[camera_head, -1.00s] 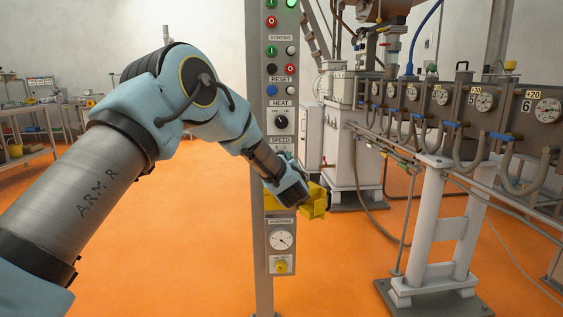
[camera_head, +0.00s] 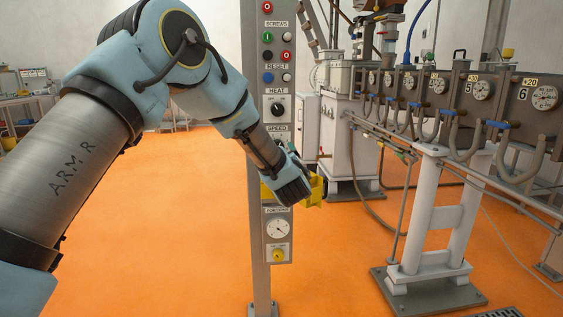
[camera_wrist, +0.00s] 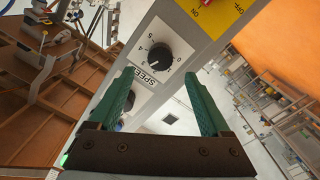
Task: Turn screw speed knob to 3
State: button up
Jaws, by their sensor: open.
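The screw speed knob (camera_wrist: 159,59) is a black dial on the grey control panel, seen in the wrist view just beyond my fingertips. A SPEED label and a ring of numbers surround it. Its white pointer mark seems to lie on the side towards the 1, but is small. My gripper (camera_wrist: 159,77) is open, its two green fingers apart on either side of the knob in the picture. I see no contact with it. In the head view, my wrist hides the knob, below the SPEED label (camera_head: 278,128); the fingers are not clear there.
A yellow ON/OFF plate (camera_wrist: 213,10) with a red switch sits near the knob. The heat knob (camera_head: 278,108) and several buttons are above, a round gauge (camera_head: 278,229) below. Pipes and gauges of the machine (camera_head: 455,90) stand to the right. The orange floor is open at left.

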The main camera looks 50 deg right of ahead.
jog(key=v, duration=0.5)
jog(key=shift+a, duration=0.1)
dwell(0.4)
jog(key=w+a+m+g+y, duration=0.1)
jog(key=w+a+g, duration=0.1)
jog(key=w+a, duration=0.55)
jog(key=w+a+f+m+g+y, duration=0.1)
jog(key=w+a+f+g+y, duration=0.2)
jog(key=a, duration=1)
jog(key=w+a+f+g+y, duration=0.1)
jog(key=w+a+f+y, duration=0.3)
jog(key=a, duration=1)
jog(key=s+a+f+n+g+y, duration=0.1)
jog(key=s+a+g, duration=0.1)
jog(key=s+a, duration=0.5)
jog(key=s+a+f+g+y, duration=0.1)
jog(key=s+a+g, duration=0.1)
jog(key=a, duration=0.9)
jog(key=s+a+f+n+g+y, duration=0.1)
jog(key=s+a+g, duration=0.1)
jog(key=s+a, duration=0.5)
notch_tip(320, 180, up, 14)
jog(key=w+a+p, duration=0.1)
jog(key=w+p, duration=0.1)
jog(key=p, duration=1.1)
jog(key=shift+a, duration=0.35)
